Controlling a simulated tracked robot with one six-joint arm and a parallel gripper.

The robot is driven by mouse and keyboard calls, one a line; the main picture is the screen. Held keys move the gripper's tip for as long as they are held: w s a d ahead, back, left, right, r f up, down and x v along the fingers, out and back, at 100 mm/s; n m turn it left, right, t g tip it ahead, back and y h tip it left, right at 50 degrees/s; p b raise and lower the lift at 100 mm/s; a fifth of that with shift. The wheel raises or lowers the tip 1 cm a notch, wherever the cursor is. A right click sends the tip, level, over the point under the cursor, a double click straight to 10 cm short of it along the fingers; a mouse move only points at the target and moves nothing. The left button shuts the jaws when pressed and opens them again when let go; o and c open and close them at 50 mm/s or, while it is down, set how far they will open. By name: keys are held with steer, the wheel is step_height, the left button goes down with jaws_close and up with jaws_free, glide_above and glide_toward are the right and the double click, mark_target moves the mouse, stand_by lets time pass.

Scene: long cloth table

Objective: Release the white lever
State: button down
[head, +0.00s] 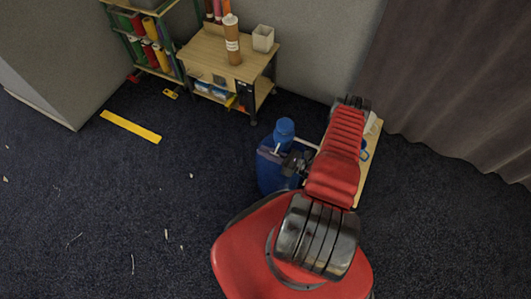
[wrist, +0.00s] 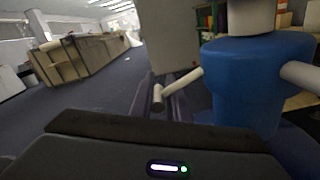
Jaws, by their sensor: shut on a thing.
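A blue upright fixture with a round blue head (head: 284,132) stands beside my arm in the head view. In the wrist view its blue body (wrist: 250,80) fills the right side. A white lever (wrist: 185,79) juts from its left side and ends in a darker tip. The lever also shows as a short white rod in the head view (head: 278,148). My gripper (head: 294,163) is at the fixture; its dark fingers (wrist: 170,95) are shut around the lever near its tip. The exact contact is partly hidden.
A second white rod (wrist: 302,74) sticks out to the right of the fixture. A wooden cart (head: 215,60) with a brown bottle (head: 232,40) and a shelf (head: 150,45) stand behind. A yellow strip (head: 131,126) lies on the carpet. The floor at left is mostly clear.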

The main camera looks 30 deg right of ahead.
steer(key=shift+w+d+r+m, duration=0.15)
steer(key=shift+r+m, duration=0.75)
steer(key=shift+m, duration=1.1)
steer(key=shift+d+r+m, duration=0.2)
steer(key=shift+r+m, duration=0.65)
steer(key=shift+m, duration=1.15)
steer(key=shift+w+d+r+m, duration=0.15)
steer(key=shift+r+m, duration=0.75)
steer(key=shift+m, duration=1.1)
steer(key=shift+s, duration=0.1)
steer(key=c, duration=1.9)
jaws_free()
steer(key=shift+o, duration=1.4)
steer(key=shift+a, duration=0.2)
steer(key=shift+s, duration=0.2)
